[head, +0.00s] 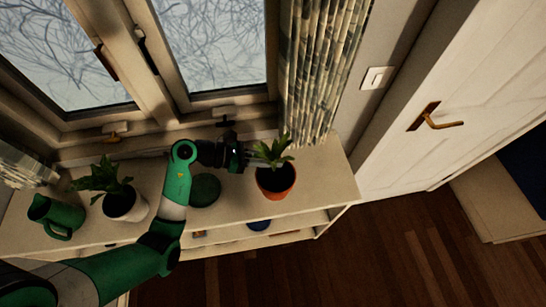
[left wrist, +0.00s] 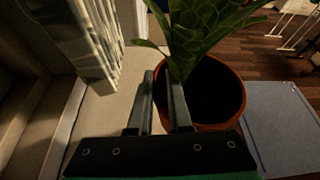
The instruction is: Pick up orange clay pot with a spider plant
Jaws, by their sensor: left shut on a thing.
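The orange clay pot (head: 276,190) with a green leafy plant (head: 273,152) is upright at the right part of the shelf top in the head view. I cannot tell whether its base touches the shelf. My left gripper (head: 249,160) reaches it from the left. In the left wrist view the pot (left wrist: 236,95) is just beyond the fingers, and leaves (left wrist: 205,30) rise above it. My left gripper (left wrist: 163,85) has one finger outside the rim and one over the inside, shut on the pot's left rim. My right gripper is not in view.
A white pot (head: 125,208) with a plant and a green jug (head: 50,215) stand on the left of the shelf (head: 325,185). A dark green round object (head: 205,190) is under my left arm. A curtain (head: 318,80) hangs behind the pot. The shelf's right end is clear.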

